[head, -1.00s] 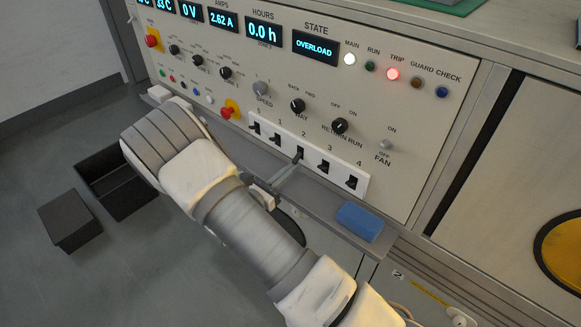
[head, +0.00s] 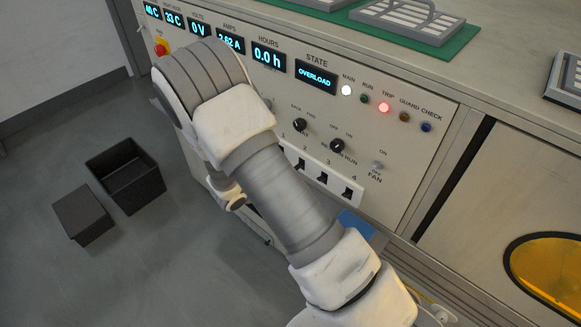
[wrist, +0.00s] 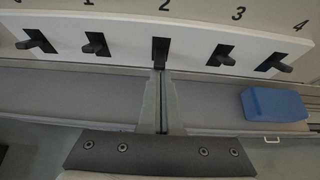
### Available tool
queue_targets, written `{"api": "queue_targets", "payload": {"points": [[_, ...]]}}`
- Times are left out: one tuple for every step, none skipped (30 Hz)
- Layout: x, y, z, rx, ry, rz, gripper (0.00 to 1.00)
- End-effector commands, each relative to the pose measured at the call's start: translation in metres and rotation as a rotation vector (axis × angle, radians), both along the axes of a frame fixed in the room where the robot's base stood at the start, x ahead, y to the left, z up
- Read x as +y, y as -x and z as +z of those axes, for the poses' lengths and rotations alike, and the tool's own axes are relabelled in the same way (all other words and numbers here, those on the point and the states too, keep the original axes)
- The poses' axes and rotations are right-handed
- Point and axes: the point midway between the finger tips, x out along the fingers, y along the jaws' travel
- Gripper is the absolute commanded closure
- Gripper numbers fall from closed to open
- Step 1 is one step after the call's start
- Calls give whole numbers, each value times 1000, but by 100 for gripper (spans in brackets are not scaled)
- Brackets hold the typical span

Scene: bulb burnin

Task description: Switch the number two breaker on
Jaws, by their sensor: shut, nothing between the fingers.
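The number two breaker (wrist: 160,52) is the middle black lever on a white strip below the panel. In the head view it shows just right of my forearm (head: 300,164). My gripper (wrist: 161,73) is shut and empty, its fingertips right at the lower end of that lever in the wrist view. They seem to touch or nearly touch it. The fingertips cover part of the lever, so its position is hard to tell. In the head view my arm hides the gripper.
Breaker one (wrist: 95,43) and breaker three (wrist: 222,55) flank it closely. A blue block (wrist: 275,104) lies on the ledge to the right. The state display (head: 316,77) reads OVERLOAD, and the red TRIP light (head: 384,107) is lit. A dark open bin (head: 125,172) stands on the floor.

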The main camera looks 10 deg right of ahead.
Motion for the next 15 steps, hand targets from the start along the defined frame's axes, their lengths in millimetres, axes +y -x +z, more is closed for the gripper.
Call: {"api": "queue_targets", "payload": {"points": [[-1,0,11,22,-38,-5,100],[-1,-1,12,38,-59,-4,100],[-1,-1,13,57,-86,-3,100],[-1,-1,14,72,-104,-3,100],[-1,-1,14,84,-124,-4,100],[-2,-1,15,102,-147,-3,100],[-2,-1,16,114,-165,-4,100],[-1,0,11,118,-164,0,100],[0,0,10,118,-160,1,100],[0,0,10,117,-160,1,100],[0,0,10,117,-160,1,100],[0,0,10,116,-159,1,100],[0,0,10,116,-159,1,100],[0,0,10,116,-158,1,100],[0,0,11,116,-158,1,100]]}}
